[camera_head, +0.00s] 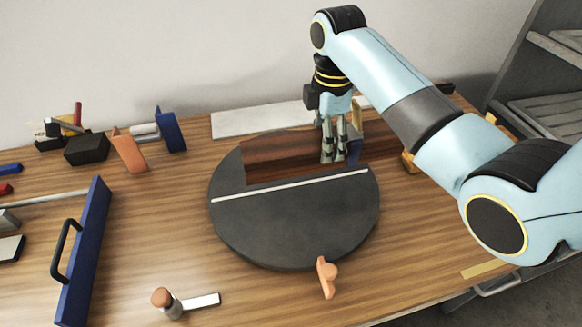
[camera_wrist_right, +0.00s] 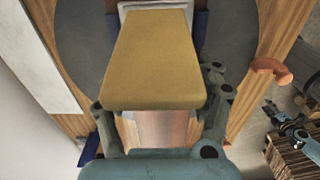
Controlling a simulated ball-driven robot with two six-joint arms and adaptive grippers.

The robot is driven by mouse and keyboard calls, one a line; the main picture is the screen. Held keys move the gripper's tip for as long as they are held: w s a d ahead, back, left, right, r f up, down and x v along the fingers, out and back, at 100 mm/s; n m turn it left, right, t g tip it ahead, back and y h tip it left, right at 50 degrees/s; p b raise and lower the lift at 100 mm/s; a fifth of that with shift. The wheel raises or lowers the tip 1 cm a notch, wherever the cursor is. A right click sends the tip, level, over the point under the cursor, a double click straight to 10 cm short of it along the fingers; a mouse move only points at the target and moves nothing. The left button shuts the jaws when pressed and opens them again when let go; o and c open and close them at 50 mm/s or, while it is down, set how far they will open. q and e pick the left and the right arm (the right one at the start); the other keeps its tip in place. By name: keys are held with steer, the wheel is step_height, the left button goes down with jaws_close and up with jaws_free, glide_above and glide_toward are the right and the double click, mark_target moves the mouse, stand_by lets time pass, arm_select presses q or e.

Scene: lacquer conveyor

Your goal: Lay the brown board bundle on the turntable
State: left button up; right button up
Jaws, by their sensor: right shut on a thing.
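The brown board bundle (camera_head: 285,155), dark reddish brown, is over the back half of the round dark turntable (camera_head: 290,230). Whether it touches the turntable's top is not clear. My right gripper (camera_head: 334,155) points down and is shut on the bundle near its right end, where a dark blue piece shows. In the right wrist view, a tan block (camera_wrist_right: 152,60) fills the middle between the fingers (camera_wrist_right: 160,130), with a reddish-brown surface below it. The turntable (camera_wrist_right: 85,40) shows behind.
A white strip (camera_head: 290,185) crosses the turntable. An orange knob (camera_head: 327,275) sits at its front edge. A blue bar with a black handle (camera_head: 85,255), a small stamp-like tool (camera_head: 168,302) and several blocks lie left. A pale panel (camera_head: 255,119) lies behind. The front table is mostly clear.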

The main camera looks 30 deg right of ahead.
mark_target(293, 141)
steer(key=w+a+f, duration=0.1)
steer(key=a, duration=0.1)
steer(key=a+f, duration=0.1)
steer(key=a, duration=0.1)
steer(key=w+a+f, duration=0.1)
steer(key=a, duration=0.1)
steer(key=shift+w+f, duration=0.25)
steer(key=shift+w, duration=0.1)
arm_select(q)
steer(key=shift+w+a+r, duration=0.15)
steer(key=shift+w+a, duration=0.3)
arm_select(e)
steer(key=shift+f, duration=2.05)
steer(key=shift+f, duration=0.1)
steer(key=o, duration=1.7)
steer(key=shift+s+f, duration=0.1)
steer(key=shift+o, duration=0.2)
step_height(293, 141, up, 12)
steer(key=shift+r+p, duration=0.15)
steer(key=shift+p, duration=0.15)
arm_select(q)
steer(key=shift+s+r, duration=0.1)
steer(key=shift+r, duration=0.2)
